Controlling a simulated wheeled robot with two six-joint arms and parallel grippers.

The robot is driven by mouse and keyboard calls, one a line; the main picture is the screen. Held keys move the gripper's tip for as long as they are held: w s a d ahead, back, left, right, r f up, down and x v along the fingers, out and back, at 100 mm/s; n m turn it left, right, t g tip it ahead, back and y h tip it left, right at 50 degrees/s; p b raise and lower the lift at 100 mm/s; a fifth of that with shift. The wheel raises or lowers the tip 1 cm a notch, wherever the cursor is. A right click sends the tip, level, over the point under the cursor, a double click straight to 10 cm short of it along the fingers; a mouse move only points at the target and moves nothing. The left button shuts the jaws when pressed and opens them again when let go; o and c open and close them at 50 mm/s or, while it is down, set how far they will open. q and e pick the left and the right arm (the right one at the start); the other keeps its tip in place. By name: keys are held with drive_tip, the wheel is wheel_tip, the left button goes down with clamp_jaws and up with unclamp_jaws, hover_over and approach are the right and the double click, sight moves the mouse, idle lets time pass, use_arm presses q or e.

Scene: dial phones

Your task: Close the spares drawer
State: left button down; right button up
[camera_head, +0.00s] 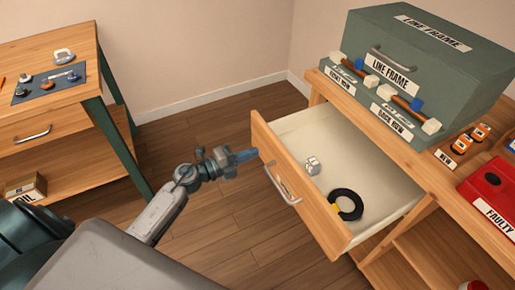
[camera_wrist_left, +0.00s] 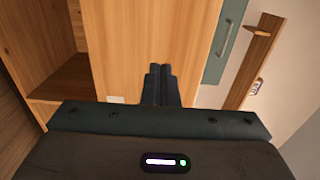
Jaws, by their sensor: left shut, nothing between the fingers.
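The drawer (camera_head: 279,172) is pulled well out from the bench on the right. It has a wooden front, a pale inside and a metal bar handle (camera_head: 284,187). A black ring (camera_head: 347,205) with a yellow part and a small silver-white piece (camera_head: 312,165) lie inside. My left gripper (camera_head: 250,154) is shut and empty, just left of the drawer front near its far upper corner. I cannot tell whether the fingertips touch it. In the left wrist view the closed fingers (camera_wrist_left: 160,72) point toward a wooden panel (camera_wrist_left: 130,45). My right gripper is not in view.
The green line frame box (camera_head: 425,60) stands on the bench (camera_head: 435,165) above the drawer. A red FAULTY tray (camera_head: 490,190) is at the right edge. Another table (camera_head: 60,115) with a dark mat stands at left. Open floor (camera_head: 215,215) lies between.

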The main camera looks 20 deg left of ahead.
use_arm(q)
drive_tip(key=shift+x, duration=1.4)
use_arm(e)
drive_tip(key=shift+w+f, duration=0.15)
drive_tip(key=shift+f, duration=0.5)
